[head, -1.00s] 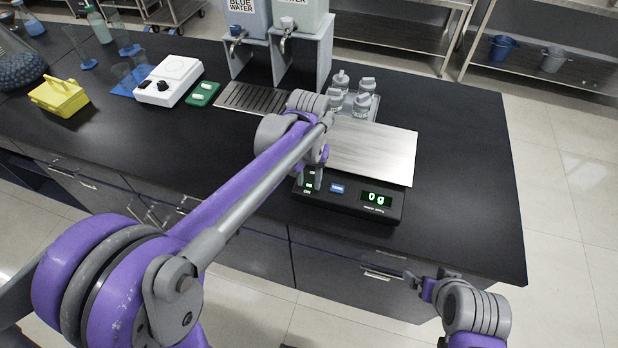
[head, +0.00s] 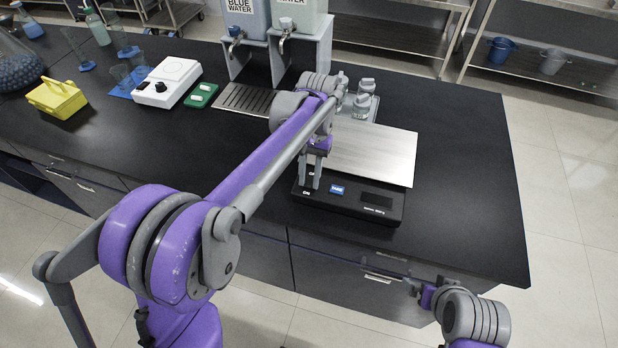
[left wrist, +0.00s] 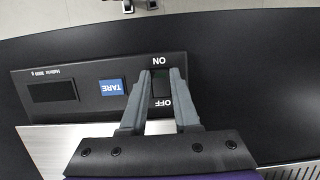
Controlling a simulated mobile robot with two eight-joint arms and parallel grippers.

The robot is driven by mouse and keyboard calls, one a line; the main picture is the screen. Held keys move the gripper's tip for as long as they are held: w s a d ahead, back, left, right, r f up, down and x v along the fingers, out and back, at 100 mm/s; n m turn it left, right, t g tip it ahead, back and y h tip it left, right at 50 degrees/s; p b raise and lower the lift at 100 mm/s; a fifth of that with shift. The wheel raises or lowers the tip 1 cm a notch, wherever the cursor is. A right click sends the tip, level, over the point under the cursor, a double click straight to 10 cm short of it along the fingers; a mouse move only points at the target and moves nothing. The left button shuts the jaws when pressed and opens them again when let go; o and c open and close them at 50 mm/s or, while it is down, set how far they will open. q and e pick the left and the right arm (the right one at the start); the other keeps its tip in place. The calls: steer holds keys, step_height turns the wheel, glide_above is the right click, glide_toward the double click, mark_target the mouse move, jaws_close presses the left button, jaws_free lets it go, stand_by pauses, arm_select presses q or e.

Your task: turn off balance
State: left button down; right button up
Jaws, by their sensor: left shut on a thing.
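The balance (head: 347,209) stands near the front edge of the black bench, with a bare silver plate (head: 378,155). Its display (head: 378,200) is dark; the display also shows dark in the left wrist view (left wrist: 52,91). A blue TARE button (head: 337,190) sits left of the display. My left gripper (head: 311,184) points down at the left end of the panel. In the left wrist view its two fingers (left wrist: 161,76) are on either side of the ON/OFF switch (left wrist: 161,88), shut on it. My right gripper (head: 420,288) is low at the right, off the bench's front; its jaws are unclear.
Glass bottles (head: 363,100) stand on a tray behind the plate. Water dispensers (head: 262,20), a white stirrer (head: 167,83), a green box (head: 201,95) and a yellow carrier (head: 58,97) are to the left. The bench right of the balance is clear.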

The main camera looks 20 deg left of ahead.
mark_target(312, 177)
arm_select(q)
steer(key=c, duration=0.6)
jaws_free()
steer(key=shift+c, duration=0.2)
steer(key=shift+r, duration=0.1)
steer(key=v, duration=1)
steer(key=shift+r+p, duration=0.3)
steer(key=shift+p, duration=0.1)
steer(key=shift+w+a, duration=0.1)
steer(key=s+a+f+t, duration=0.2)
steer(key=s+f+t, duration=0.2)
steer(key=s, duration=0.6)
steer(key=s+a+f+t, duration=0.2)
steer(key=s+f+t, duration=0.2)
steer(key=s+f, duration=0.4)
steer(key=s, duration=0.3)
steer(key=shift+a+f+t, duration=0.3)
steer(key=shift+a, duration=0.1)
